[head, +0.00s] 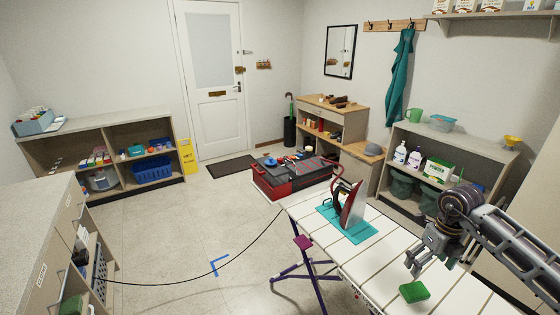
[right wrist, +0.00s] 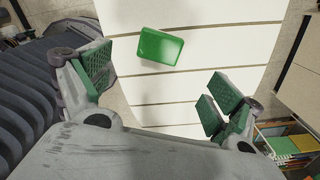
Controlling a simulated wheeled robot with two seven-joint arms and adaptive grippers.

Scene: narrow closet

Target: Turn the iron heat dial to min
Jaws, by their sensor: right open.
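A red and silver iron (head: 350,205) stands upright on its heel on a teal mat (head: 360,232) at the far end of the ironing board (head: 385,262). Its heat dial is too small to make out. My right gripper (head: 412,268) is open and empty above the board, to the right of the iron and apart from it. In the right wrist view its two green-padded fingers (right wrist: 160,95) are spread wide, with the white slatted board below. My left gripper is not in view.
A black cord (head: 200,280) runs across the left. A red toolbox (head: 290,177) stands on the floor behind the board.

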